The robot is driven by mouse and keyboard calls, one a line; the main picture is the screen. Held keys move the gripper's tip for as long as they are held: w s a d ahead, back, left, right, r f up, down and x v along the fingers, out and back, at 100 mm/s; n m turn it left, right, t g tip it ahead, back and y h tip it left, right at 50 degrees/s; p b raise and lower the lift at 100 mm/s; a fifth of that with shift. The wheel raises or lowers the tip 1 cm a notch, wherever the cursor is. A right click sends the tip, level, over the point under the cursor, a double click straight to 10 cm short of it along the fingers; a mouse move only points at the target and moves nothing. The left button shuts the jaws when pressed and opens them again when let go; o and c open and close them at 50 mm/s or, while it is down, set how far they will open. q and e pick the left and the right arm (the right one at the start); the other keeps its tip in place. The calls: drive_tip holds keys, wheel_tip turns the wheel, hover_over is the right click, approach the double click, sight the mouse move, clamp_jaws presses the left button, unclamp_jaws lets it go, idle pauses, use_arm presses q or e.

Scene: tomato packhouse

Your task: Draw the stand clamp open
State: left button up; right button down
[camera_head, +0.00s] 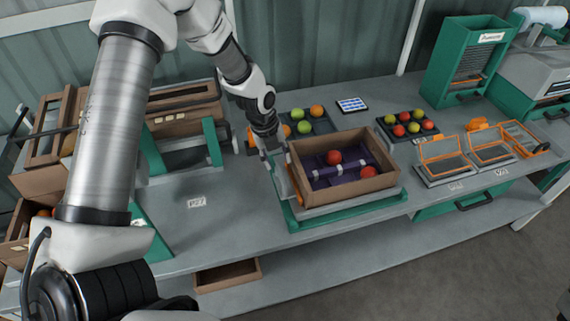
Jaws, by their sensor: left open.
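A brown wooden crate (373,187) with a purple lining and a few red tomatoes sits on a green and grey stand (345,212) in the middle of the bench. The stand's clamp seems to be the upright grey and green piece (281,187) along the crate's left side. It looks close against the crate wall, but small details cannot be made out. My left gripper (269,154) points down just above the clamp's far end, at the crate's far left corner. Its jaws are open. I cannot tell whether it touches the clamp. My right gripper is out of view.
Trays of tomatoes (308,123) (408,126) lie behind the crate. Orange-framed boxes (443,160) and a green machine (463,65) stand at the right. Another green stand (182,150) and wooden crates (45,135) are at the left. Bench around the label (197,202) is clear.

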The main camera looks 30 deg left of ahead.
sight(280, 174)
use_arm(q)
drive_tip(key=f, duration=0.5)
drive_tip(key=shift+w+d+f, duration=0.2)
drive_tip(key=shift+d+f, duration=0.05)
drive_tip(key=shift+f, duration=0.1)
drive_tip(key=shift+w+d+f, duration=0.1)
drive_tip(key=shift+w+f, duration=0.05)
clamp_jaws()
